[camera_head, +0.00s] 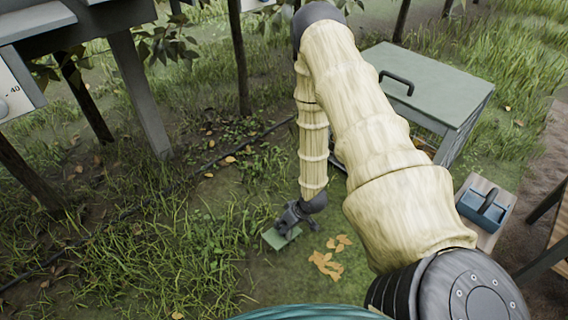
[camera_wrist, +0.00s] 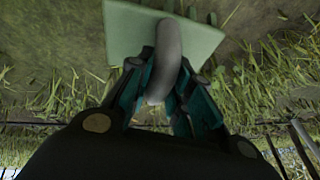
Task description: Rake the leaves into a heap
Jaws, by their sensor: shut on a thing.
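My gripper (camera_head: 296,214) points down near the ground in the head view. It is shut on the grey handle (camera_wrist: 166,45) of a small hand rake. The rake's pale green plate (camera_head: 274,240) is low over the ground, just left of the leaves; contact with the soil cannot be told. In the wrist view the plate (camera_wrist: 125,32) is ahead of the fingers, with short tines at its top edge. A cluster of orange-brown leaves (camera_head: 326,264) lies on bare ground right of the rake. A few more leaves (camera_head: 342,241) lie just above it.
A grey-green box (camera_head: 430,75) with a black handle stands at the upper right. A blue caddy (camera_head: 478,207) sits on a wooden board at the right. Posts and a dark hose line (camera_head: 180,180) are at the left. Scattered leaves (camera_head: 230,159) lie in the grass.

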